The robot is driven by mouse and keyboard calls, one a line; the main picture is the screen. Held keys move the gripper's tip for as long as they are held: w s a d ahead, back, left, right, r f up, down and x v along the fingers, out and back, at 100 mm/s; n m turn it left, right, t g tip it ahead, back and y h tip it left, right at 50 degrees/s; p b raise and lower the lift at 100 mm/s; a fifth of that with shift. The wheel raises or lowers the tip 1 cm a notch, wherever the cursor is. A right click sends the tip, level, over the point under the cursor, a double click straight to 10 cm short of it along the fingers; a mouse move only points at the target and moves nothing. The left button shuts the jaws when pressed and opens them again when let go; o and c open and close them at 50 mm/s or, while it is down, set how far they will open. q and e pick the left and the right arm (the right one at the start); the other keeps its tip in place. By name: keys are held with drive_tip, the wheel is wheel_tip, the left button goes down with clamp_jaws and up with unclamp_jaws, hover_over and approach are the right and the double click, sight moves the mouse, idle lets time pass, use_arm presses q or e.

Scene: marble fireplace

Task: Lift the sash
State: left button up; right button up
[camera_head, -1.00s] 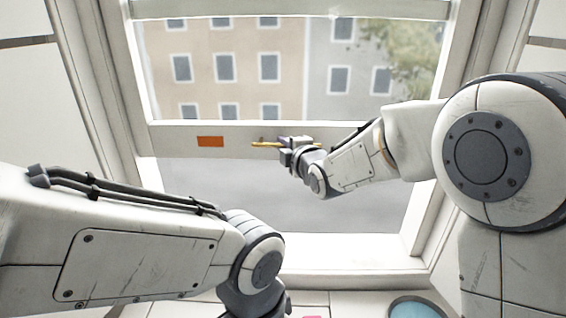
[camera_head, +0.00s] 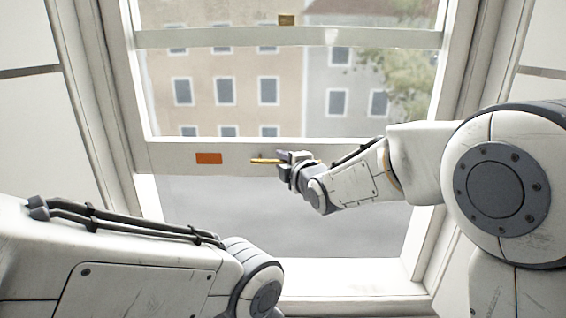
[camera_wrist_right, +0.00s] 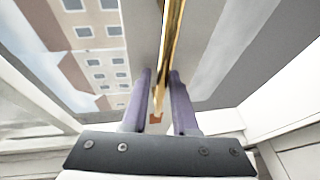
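The sash is a white-framed window pane; its bottom rail (camera_head: 228,146) spans the window and carries a brass bar handle (camera_head: 262,161). The rail stands well above the sill, with an open gap under it. My right gripper (camera_head: 284,163) is at the handle and covers part of the bar. In the right wrist view the brass bar (camera_wrist_right: 172,40) runs between the two closely spaced fingers (camera_wrist_right: 160,76), which look shut on it. My left arm comes in at the lower left, but its gripper is out of the picture.
An orange label (camera_head: 208,158) is on the rail left of the handle. A brass fitting (camera_head: 287,19) shows above the sash's top rail (camera_head: 240,38). The white sill (camera_head: 350,305) and side jambs (camera_head: 100,80) border the opening.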

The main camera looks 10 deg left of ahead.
drive_tip(key=b+v, duration=0.3)
drive_tip(key=v, duration=0.7)
drive_tip(key=shift+s+b, duration=0.2)
drive_tip(key=shift+b, duration=0.1)
drive_tip(key=shift+r, duration=0.1)
drive_tip(key=s+d+f+m+g+h, duration=0.2)
drive_tip(key=s+f+m+g+h, duration=0.2)
drive_tip(key=s+f+m+g, duration=0.8)
drive_tip(key=s+d+f+m+g+h, duration=0.1)
drive_tip(key=s+d+f, duration=0.1)
drive_tip(key=s+f, duration=0.3)
drive_tip(key=s+d+f+m+g+h, duration=0.1)
drive_tip(key=s+f, duration=0.4)
drive_tip(key=s, duration=0.8)
drive_tip(key=shift+s+d+m+h, duration=0.35)
drive_tip(key=shift+d+m, duration=0.35)
drive_tip(key=shift+d, duration=0.4)
